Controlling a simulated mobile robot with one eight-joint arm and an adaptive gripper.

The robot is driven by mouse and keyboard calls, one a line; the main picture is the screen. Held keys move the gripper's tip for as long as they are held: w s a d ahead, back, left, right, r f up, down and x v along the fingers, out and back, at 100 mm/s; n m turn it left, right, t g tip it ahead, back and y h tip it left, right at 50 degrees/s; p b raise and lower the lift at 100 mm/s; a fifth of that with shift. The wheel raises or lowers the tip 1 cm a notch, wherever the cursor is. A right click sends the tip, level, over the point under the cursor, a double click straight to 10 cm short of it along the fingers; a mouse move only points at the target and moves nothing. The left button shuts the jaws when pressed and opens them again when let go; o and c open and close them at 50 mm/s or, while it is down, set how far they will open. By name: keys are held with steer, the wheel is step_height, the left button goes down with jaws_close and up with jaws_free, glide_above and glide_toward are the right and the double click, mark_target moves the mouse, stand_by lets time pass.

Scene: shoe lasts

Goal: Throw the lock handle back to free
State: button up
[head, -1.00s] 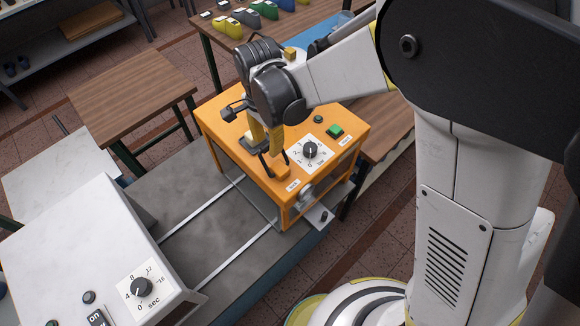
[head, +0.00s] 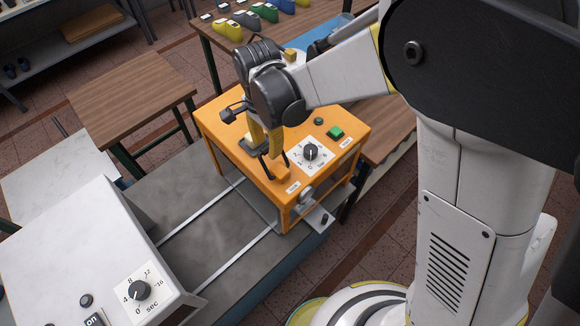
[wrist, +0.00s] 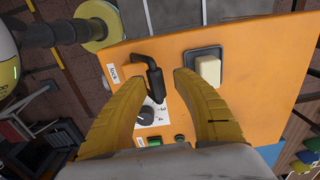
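The lock handle (wrist: 154,78) is a black bent lever on the top of the orange machine (wrist: 240,90), beside a white "lock" label (wrist: 112,73). In the wrist view it lies between the two yellow fingers of my gripper (wrist: 159,80). The fingers are apart, with orange surface showing beside the handle, so I see no grip on it. In the head view my gripper (head: 270,155) points down over the near part of the orange machine top (head: 225,130). There the fingers largely hide the handle.
A dial (wrist: 150,114) and a green button (wrist: 154,142) sit near the fingers, and a pale rocker switch (wrist: 208,70) is right of them. In the head view, a white machine (head: 75,250) stands at lower left and a wooden table (head: 130,90) at left.

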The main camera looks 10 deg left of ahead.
steer(key=shift+s+d, duration=0.2)
steer(key=shift+r+p, duration=1.85)
steer(key=shift+r, duration=1.65)
steer(key=shift+c, duration=0.2)
